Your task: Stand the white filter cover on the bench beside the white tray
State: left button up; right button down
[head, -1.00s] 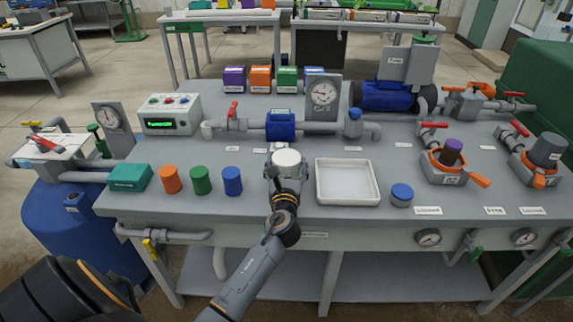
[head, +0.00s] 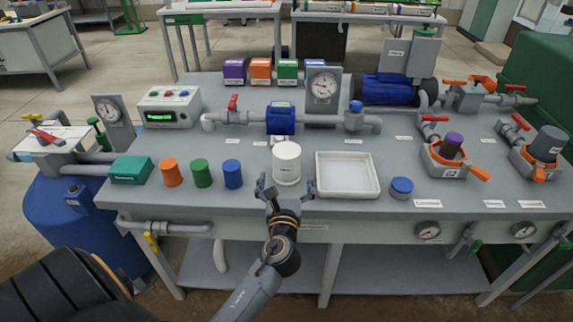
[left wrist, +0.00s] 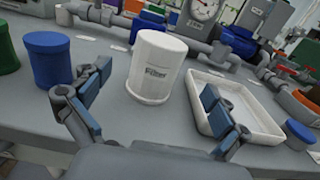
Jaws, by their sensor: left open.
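The white filter cover (head: 286,163) stands upright on the bench (head: 260,210), just left of the white tray (head: 347,196). In the left wrist view the cover (left wrist: 156,66) shows the word "Filter" and a wider rim at its base, resting on the bench. The tray (left wrist: 262,128) is empty and lies to its right with a small gap. My left gripper (head: 286,189) is open, in front of the cover and apart from it. In the left wrist view its two fingers (left wrist: 148,98) are spread wide with nothing between them. My right gripper is not in view.
Blue, green and orange cylinders stand left of the cover; the blue one (head: 233,174) is nearest. A low blue cap (head: 401,188) sits right of the tray. Piping with a blue valve body (head: 281,120) runs behind. An orange-collared housing (head: 448,155) stands farther right.

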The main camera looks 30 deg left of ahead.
pick_arm(q)
jog(key=shift+v, duration=1.65)
